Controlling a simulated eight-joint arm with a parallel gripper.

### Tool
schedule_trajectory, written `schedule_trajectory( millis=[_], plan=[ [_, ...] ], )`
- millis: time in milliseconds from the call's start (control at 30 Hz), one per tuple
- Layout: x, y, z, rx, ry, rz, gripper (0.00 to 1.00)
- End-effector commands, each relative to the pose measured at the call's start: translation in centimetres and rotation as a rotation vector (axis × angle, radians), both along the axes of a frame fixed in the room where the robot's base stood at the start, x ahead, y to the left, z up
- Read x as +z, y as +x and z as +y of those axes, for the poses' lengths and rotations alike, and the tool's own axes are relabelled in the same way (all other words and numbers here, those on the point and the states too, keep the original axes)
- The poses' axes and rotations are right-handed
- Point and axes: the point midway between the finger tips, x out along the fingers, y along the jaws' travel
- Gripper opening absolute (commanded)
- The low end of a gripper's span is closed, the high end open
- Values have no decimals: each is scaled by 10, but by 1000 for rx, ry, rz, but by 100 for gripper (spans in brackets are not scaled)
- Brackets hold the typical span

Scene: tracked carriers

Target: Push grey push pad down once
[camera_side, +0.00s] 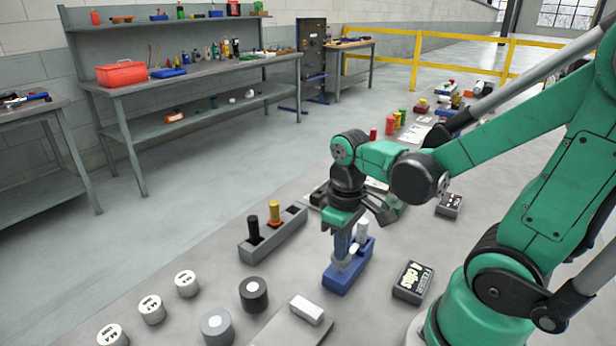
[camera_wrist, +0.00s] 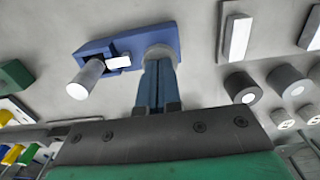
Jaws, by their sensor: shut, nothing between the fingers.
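A blue block (camera_side: 350,277) sits on the grey table below my gripper; it also shows in the wrist view (camera_wrist: 100,52). A round pale grey pad (camera_wrist: 160,50) on the right part of that block looks like the push pad. In the side view it shows partly at the fingertips (camera_side: 340,263). A white cylinder (camera_side: 362,230) stands at the block's other end, with a small white piece (camera_wrist: 118,62) between. My gripper (camera_side: 343,258) is shut and empty, its blue fingers pointing down at the pad. I cannot tell whether they touch it or whether it is pressed.
A grey holder (camera_side: 280,248) with black and yellow pegs stands to the left. A black cylinder (camera_side: 253,293), a grey cylinder (camera_side: 216,326) and a white bar (camera_side: 306,310) on a grey base are nearer. A black labelled box (camera_side: 412,282) is at right.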

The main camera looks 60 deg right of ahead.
Motion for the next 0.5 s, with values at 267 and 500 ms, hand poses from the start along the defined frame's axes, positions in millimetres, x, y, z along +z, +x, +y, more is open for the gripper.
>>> schedule_trajectory(
  millis=[267, 500],
  plan=[
    [-5, 0, 0, 0, 0, 0, 0],
    [-3, 0, 0, 0, 0, 0, 0]
  ],
)
